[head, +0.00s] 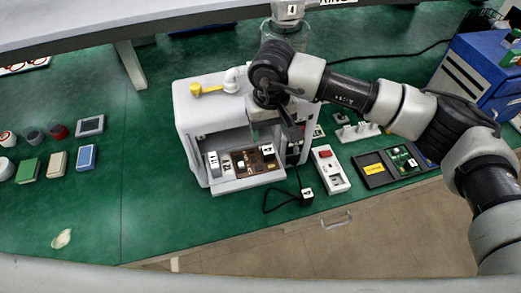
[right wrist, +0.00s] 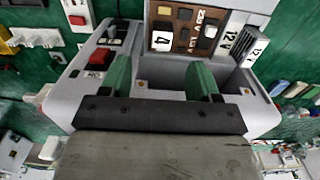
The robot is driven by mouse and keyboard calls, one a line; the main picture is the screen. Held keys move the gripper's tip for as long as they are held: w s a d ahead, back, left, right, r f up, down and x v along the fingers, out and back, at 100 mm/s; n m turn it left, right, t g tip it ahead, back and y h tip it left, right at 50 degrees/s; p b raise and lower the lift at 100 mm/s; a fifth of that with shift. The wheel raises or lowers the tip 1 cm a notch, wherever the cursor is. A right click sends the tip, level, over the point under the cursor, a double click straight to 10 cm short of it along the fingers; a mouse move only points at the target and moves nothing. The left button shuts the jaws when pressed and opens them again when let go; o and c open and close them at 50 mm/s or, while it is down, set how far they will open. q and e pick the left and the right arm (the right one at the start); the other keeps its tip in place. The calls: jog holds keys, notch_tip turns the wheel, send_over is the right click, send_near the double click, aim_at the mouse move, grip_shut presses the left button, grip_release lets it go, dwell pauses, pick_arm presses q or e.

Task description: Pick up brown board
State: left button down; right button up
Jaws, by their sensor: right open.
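The brown board (head: 254,161) lies in the front bay of the white machine (head: 197,112), with a white tag and dark parts on it. In the right wrist view the brown board (right wrist: 184,42) shows a tag "4", a light block and dark knobs. My right gripper (head: 277,128) hangs in front of the machine, above the board, and partly hides the bay. In the right wrist view its two green fingers (right wrist: 162,78) are apart, with nothing between them; the board is beyond their tips. My left gripper is not in view.
Two white "12 V" modules (right wrist: 231,40) sit beside the board in the bay. A white box with a red switch (head: 329,168) and a dark tray (head: 372,171) lie to the right. A blue cabinet (head: 478,70) stands farther right.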

aim_at(268, 150)
notch_tip(268, 150, down, 3)
jog(key=shift+s+p, duration=0.1)
jog(key=shift+p, duration=0.3)
notch_tip(268, 150, down, 4)
jog(key=p, duration=0.3)
jog(key=shift+a+f, duration=0.15)
jog(key=shift+f, duration=0.55)
jog(key=shift+c, duration=0.3)
jog(key=c, duration=1)
